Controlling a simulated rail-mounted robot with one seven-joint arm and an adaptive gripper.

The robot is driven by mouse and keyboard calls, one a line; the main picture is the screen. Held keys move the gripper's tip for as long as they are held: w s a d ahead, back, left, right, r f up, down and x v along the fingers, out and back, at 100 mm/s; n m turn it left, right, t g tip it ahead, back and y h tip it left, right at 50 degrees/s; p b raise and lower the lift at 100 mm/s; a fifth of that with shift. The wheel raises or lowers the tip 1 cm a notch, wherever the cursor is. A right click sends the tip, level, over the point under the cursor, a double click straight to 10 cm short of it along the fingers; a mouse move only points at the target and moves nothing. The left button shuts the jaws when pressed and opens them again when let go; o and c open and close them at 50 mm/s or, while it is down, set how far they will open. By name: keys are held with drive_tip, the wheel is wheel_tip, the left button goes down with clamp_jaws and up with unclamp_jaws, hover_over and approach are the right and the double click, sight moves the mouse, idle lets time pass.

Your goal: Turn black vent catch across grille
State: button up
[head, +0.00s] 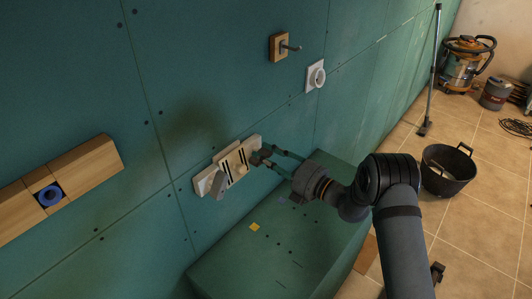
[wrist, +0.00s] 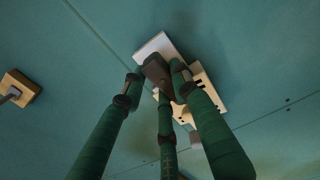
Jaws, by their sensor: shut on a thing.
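The vent grille (head: 238,163) is a pale plate with black slots, fixed on the green wall. It also shows in the wrist view (wrist: 206,88), partly hidden behind my fingers. The black catch (wrist: 157,72) is a dark block in front of the pale plate, between my fingertips. My gripper (head: 264,157) reaches the right end of the grille, with its green-sleeved fingers shut on the catch. The fingers cover part of the catch, so its exact angle across the grille is hard to tell.
A grey flap (head: 218,186) hangs at the grille's lower left. A green ledge (head: 300,225) juts out below, with a yellow tag (head: 254,227). A wooden rail (head: 85,168) is left.

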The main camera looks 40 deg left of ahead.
drive_tip(key=shift+m, duration=0.6)
drive_tip(key=o, duration=1.2)
drive_tip(key=shift+w, duration=0.1)
drive_tip(key=shift+c, duration=0.2)
drive_tip(key=d, duration=1.2)
drive_tip(key=shift+s, duration=0.4)
